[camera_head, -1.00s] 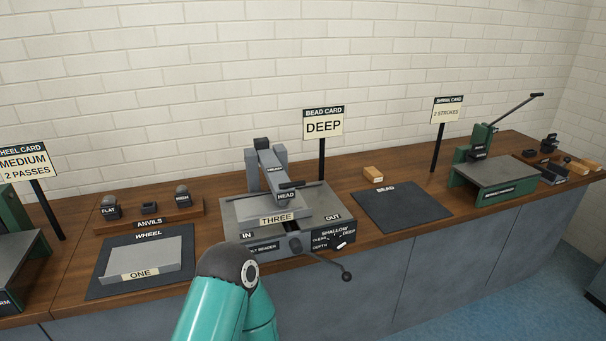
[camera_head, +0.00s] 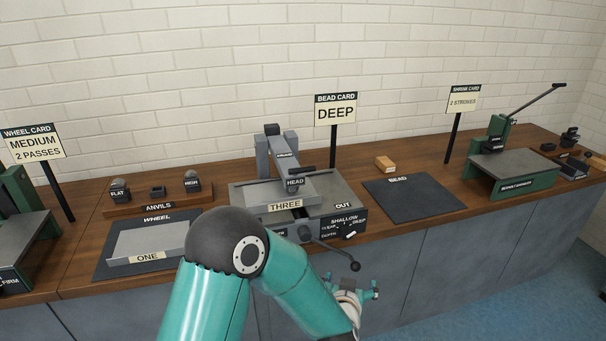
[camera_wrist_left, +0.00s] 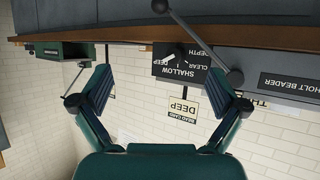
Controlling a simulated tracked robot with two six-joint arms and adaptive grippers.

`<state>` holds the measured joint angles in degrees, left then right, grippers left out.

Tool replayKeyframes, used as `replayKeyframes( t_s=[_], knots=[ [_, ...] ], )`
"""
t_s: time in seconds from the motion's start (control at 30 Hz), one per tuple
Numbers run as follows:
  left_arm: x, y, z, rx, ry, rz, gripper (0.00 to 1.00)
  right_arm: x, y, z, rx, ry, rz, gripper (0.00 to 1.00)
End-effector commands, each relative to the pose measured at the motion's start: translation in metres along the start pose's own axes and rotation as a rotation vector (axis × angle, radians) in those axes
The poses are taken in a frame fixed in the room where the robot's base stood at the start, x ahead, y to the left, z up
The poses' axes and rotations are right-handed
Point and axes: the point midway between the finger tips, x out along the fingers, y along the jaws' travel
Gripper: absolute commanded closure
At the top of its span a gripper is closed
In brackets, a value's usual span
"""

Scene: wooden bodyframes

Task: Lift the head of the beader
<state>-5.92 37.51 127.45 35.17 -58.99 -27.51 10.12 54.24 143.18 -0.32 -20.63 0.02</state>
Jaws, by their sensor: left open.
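The beader (camera_head: 330,190) stands on the bench, with a grey bed and a sloping grey arm. Its head (camera_head: 294,184), labelled HEAD with a dark handle (camera_head: 307,170) beside it, is low over a sheet labelled THREE (camera_head: 285,206) on the bed. I cannot tell whether they touch. My left gripper (camera_head: 372,291) is below the bench front, apart from the beader. In the left wrist view, which is upside down, its fingers (camera_wrist_left: 168,88) are open and empty, with the beader's dial panel (camera_wrist_left: 182,64) beyond. My right gripper is not in view.
A crank with a black knob (camera_head: 355,266) sticks out from the beader's front. The BEAD mat (camera_head: 410,195) is bare to the right, near a small wooden block (camera_head: 385,163). A DEEP card (camera_head: 335,113) stands behind. Sheet ONE (camera_head: 148,242) lies at left.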

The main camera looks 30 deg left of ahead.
Motion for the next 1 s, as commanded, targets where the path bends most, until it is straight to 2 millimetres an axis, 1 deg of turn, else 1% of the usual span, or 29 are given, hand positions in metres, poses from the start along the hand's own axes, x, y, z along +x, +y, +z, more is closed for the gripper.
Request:
replayKeyframes(
  t_s=[0.03, 0.07, 0.1, 0.2, 0.23, 0.3, 0.33, 0.4, 0.47, 0.67, 1.0],
  knots=[
    [-0.006, -0.005, -0.049, -0.014, 0.132, -0.077, 0.02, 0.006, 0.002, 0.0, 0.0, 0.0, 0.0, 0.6],
    [-0.012, -0.012, -0.075, -0.022, 0.197, -0.134, 0.02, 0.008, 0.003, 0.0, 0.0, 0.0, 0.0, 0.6],
    [-0.024, -0.021, -0.105, -0.034, 0.271, -0.209, 0.02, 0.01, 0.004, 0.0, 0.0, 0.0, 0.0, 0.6],
    [-0.056, -0.044, -0.158, -0.066, 0.389, -0.377, 0.02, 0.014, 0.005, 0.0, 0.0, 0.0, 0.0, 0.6],
    [-0.065, -0.049, -0.168, -0.075, 0.409, -0.416, 0.02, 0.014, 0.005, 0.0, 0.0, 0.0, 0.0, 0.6],
    [-0.08, -0.059, -0.183, -0.089, 0.436, -0.487, 0.02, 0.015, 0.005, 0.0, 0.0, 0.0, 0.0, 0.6],
    [-0.084, -0.062, -0.187, -0.094, 0.442, -0.506, 0.02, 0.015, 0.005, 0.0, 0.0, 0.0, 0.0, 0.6],
    [-0.088, -0.068, -0.193, -0.099, 0.448, -0.537, 0.02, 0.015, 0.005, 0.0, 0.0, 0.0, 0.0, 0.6],
    [-0.086, -0.072, -0.196, -0.1, 0.449, -0.545, 0.02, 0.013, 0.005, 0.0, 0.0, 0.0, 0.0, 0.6],
    [-0.064, -0.087, -0.207, -0.099, 0.447, -0.547, 0.02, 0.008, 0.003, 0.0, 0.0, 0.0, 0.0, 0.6],
    [-0.008, -0.125, -0.235, -0.098, 0.447, -0.545, 0.02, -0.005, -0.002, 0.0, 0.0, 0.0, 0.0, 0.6]
  ],
)
